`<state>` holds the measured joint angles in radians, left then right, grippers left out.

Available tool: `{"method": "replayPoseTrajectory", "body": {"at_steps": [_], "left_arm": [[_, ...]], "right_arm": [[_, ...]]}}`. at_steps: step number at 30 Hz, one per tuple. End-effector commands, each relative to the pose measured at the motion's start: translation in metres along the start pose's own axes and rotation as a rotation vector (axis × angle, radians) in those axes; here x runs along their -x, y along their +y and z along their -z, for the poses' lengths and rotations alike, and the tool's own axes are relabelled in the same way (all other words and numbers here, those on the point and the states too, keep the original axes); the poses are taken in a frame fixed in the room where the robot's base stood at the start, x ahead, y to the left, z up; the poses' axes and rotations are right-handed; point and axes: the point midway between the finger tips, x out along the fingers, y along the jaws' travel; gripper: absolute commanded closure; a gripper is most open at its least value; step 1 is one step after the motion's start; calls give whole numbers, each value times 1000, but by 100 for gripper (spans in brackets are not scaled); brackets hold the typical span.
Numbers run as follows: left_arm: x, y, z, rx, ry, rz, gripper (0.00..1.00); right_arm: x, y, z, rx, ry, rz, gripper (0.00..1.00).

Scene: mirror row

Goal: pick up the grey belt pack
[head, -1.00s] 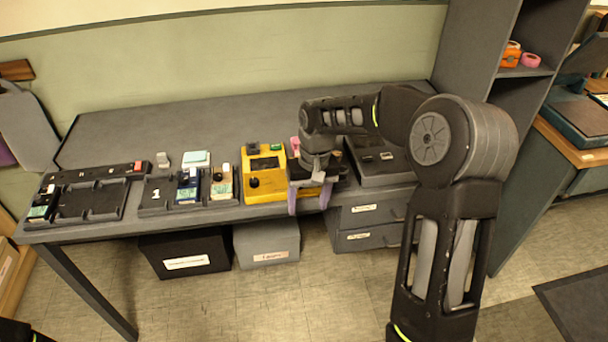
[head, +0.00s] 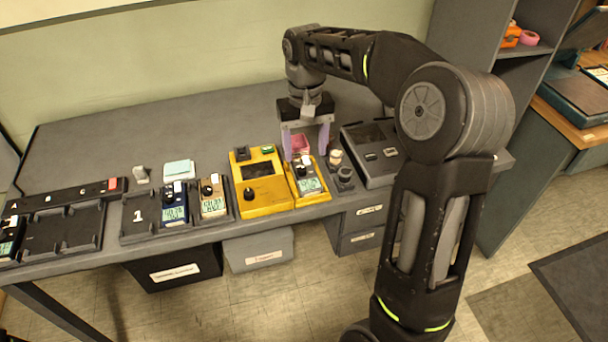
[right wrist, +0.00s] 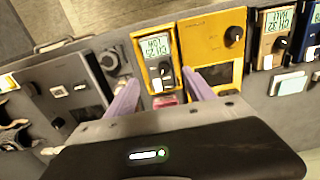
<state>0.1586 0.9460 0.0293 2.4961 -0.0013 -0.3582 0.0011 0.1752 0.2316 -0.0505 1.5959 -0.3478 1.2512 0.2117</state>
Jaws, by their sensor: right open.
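The grey belt pack (head: 309,184) has a lit greenish display and stands in a narrow yellow cradle (head: 322,198) at the right of the yellow unit. In the right wrist view the belt pack (right wrist: 158,51) shows between and beyond the fingers, upside down. My right gripper (head: 305,148) is open and empty, its purple fingers pointing down above and just behind the belt pack. Its fingertips (right wrist: 160,79) also show in the right wrist view, one on each side of the cradle. My left gripper is not in view.
A blue pack (head: 174,206) and a tan pack (head: 213,199) stand in a dark tray to the left. The yellow unit (head: 262,193) adjoins the cradle. Dark knobs (head: 345,175) and a grey console (head: 372,150) are close on the right. A pink block (head: 300,143) lies behind.

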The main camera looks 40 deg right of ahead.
Motion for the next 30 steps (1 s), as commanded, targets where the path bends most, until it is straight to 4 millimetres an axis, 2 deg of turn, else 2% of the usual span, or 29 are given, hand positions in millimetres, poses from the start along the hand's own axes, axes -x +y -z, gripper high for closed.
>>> {"method": "replayPoseTrajectory", "body": {"at_steps": [6, 18, 27, 30], "left_arm": [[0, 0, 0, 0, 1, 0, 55], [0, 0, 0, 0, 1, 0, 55], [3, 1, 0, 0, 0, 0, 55], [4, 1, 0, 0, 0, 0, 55]], "right_arm": [[-22, 0, -1, -1, -4, -1, 38], [-29, 0, -1, 0, -3, 0, 38], [-69, 0, -3, 0, -4, 0, 38], [-76, 0, -3, 0, -3, 1, 38]]}}
